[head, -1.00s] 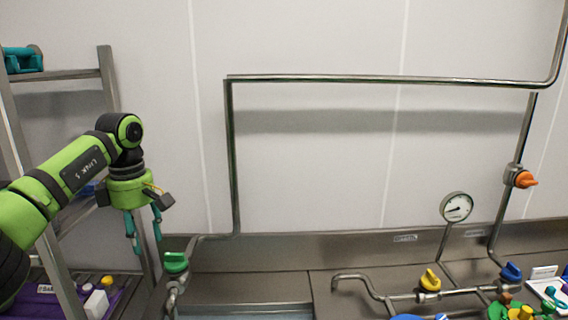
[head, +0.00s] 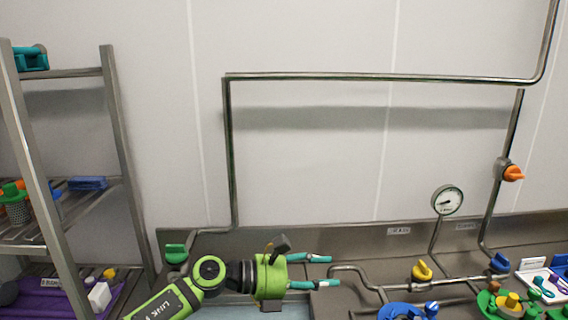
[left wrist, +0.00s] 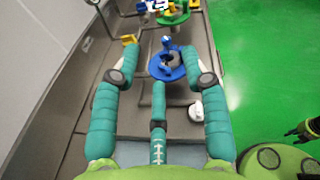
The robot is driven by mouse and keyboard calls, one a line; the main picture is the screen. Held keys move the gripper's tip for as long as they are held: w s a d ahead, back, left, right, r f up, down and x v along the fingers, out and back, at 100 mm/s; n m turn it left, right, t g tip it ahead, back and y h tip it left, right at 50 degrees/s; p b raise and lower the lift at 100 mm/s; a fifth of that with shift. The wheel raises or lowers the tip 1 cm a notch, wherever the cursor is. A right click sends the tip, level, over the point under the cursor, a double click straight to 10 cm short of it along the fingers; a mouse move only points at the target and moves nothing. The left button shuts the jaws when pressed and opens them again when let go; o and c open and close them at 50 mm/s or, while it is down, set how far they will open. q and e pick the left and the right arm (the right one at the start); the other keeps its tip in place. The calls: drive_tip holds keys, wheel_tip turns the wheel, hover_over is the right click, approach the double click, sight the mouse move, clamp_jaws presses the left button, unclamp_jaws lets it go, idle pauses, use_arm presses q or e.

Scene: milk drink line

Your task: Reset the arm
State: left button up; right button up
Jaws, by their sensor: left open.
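My left gripper (head: 328,271) is low in the middle of the head view, above the steel counter. It points right with its two teal fingers apart and nothing between them. In the left wrist view the open fingers (left wrist: 162,78) reach forward over the counter. A blue round part (left wrist: 166,64) shows beyond and between the fingertips, apart from them.
A green-handled valve (head: 175,253) stands left of my gripper. Pipes with a yellow valve (head: 421,270), a gauge (head: 447,200) and an orange valve (head: 513,173) are to the right. A metal shelf (head: 122,150) stands at the left.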

use_arm(q)
drive_tip(key=a+n+t+y, duration=0.35)
drive_tip(key=n+t, duration=0.45)
drive_tip(key=n, duration=0.5)
drive_tip(key=a+n+t+y, duration=0.2)
drive_tip(key=a+n+t, duration=0.4)
drive_tip(key=n, duration=0.6)
drive_tip(key=s+a+f+n+g+y, duration=0.2)
drive_tip(key=s+a+f+n+y, duration=0.3)
drive_tip(key=a+f+n+y, duration=0.65)
drive_tip(key=s+a+f+n+g, duration=0.2)
drive_tip(key=s+f+n+g, duration=0.25)
drive_tip(key=s, duration=0.45)
drive_tip(key=s+a+f+n+g+h, duration=0.1)
drive_tip(key=s+a+f+n+g, duration=0.15)
drive_tip(key=s+f, duration=0.5)
drive_tip(key=s+a+f+n+g, duration=0.1)
drive_tip(key=s+f+n+g, duration=0.3)
drive_tip(key=s, duration=0.6)
wheel_tip(320, 180, down, 25)
drive_tip(key=s+g+b, duration=0.2)
drive_tip(key=s+a+f+m+g+b, duration=0.1)
drive_tip(key=s+a+f, duration=0.2)
drive_tip(key=s+f, duration=1.1)
drive_tip(key=shift+s, duration=0.65)
use_arm(e)
wheel_tip(320, 180, down, 3)
drive_tip(key=shift+w+r, duration=0.1)
drive_tip(key=shift+w, duration=0.05)
